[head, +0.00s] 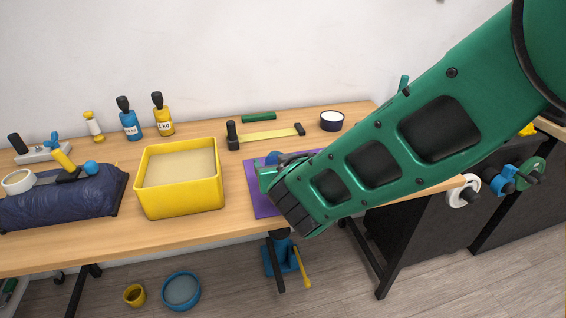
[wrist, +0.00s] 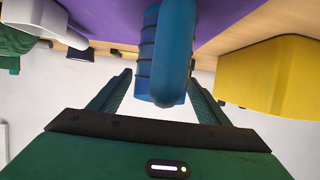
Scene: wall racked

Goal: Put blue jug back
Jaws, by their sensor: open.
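The blue jug (wrist: 165,50) stands out large in the wrist view, with dark bands around its body and a rounded handle-like part towards the camera. It is over or on the purple mat (wrist: 105,18), which also shows in the head view (head: 258,195). My gripper (wrist: 159,78) is open, with one finger on each side of the jug. I cannot tell whether either finger touches it. In the head view my green arm hides most of the jug; only a small blue part (head: 272,157) shows beside my gripper (head: 266,172).
A yellow bin (head: 180,205) stands left of the mat. Blue (head: 130,125) and yellow (head: 164,122) bottles stand behind it. A dark blue cushion (head: 65,200) lies at far left. A yellow-bladed tool (head: 268,134) and a dark round cup (head: 332,121) lie behind the mat.

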